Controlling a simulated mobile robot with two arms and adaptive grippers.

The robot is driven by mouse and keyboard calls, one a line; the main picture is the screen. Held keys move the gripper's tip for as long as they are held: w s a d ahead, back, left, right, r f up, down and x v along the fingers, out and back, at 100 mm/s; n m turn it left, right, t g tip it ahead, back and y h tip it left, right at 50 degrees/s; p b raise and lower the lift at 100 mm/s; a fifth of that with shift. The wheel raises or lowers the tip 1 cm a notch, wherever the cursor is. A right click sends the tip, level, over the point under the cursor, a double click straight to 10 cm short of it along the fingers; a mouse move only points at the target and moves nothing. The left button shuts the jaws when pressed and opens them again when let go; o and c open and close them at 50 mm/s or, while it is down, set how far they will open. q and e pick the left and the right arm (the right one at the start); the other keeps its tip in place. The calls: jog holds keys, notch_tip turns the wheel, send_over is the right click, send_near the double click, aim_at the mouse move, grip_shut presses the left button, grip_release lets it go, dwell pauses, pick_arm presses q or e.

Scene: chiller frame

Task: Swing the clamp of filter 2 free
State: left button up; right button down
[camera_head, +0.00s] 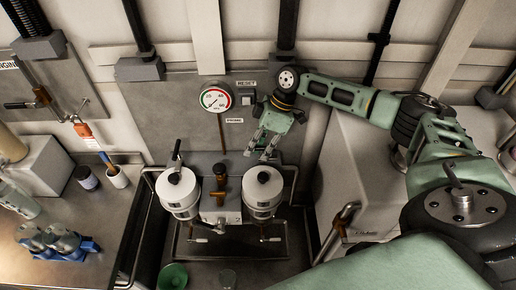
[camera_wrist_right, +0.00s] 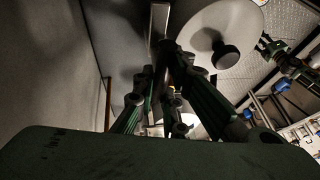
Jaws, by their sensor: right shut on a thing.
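Two white filter canisters with black knobs stand side by side in the head view, the left one (camera_head: 178,192) and the right one (camera_head: 263,190). No number is legible on either. A dark clamp lever (camera_head: 177,150) stands up behind the left canister. My right gripper (camera_head: 260,155) reaches down from above, just behind the right canister's lid, which also shows in the wrist view (camera_wrist_right: 240,22). It is shut on a narrow metal bar (camera_wrist_right: 158,30), seemingly the right filter's clamp handle, mostly hidden by the fingers. My left gripper is not in view.
A wooden-handled valve (camera_head: 219,183) stands between the canisters. A pressure gauge (camera_head: 215,98) is on the back panel. Metal rails flank the filters. A bench (camera_head: 85,225) on the left carries cups and a blue stand (camera_head: 72,250). A green bowl (camera_head: 173,276) lies at the front.

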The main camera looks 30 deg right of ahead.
jog(key=c, duration=1.8)
grip_release()
jog(key=shift+d+r, duration=0.1)
jog(key=v, duration=1.2)
jog(key=shift+s, duration=0.1)
